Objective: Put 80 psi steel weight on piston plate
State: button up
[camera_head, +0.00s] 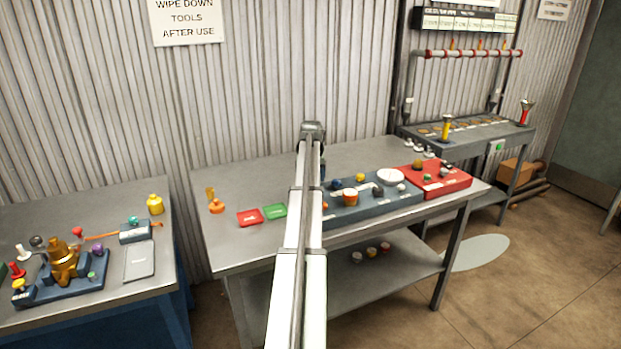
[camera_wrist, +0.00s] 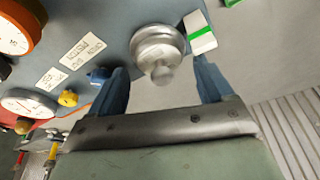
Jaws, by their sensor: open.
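In the wrist view my gripper (camera_wrist: 160,78) is open, with its two blue fingers apart and nothing held between them. A round silver metal piece with a stepped rim and central knob (camera_wrist: 158,50) sits on the blue-grey panel just beyond the fingertips, between them in the picture. I cannot tell whether it is the piston plate, a steel weight or both. A white block with a green band (camera_wrist: 200,33) is beside it, close to the right finger. No 80 psi marking is readable. In the head view my arm hides the gripper and this spot.
The blue panel (camera_head: 372,205) on the middle bench carries a gauge (camera_head: 390,176) and coloured knobs. A red panel (camera_head: 440,180) adjoins it. Red (camera_head: 250,217) and green (camera_head: 274,211) trays lie left of my arm. The back of the bench is mostly clear.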

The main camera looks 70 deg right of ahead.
jog(key=v, duration=1.1)
jog(key=shift+r, duration=0.25)
jog(key=shift+c, duration=0.5)
dwell(1.1)
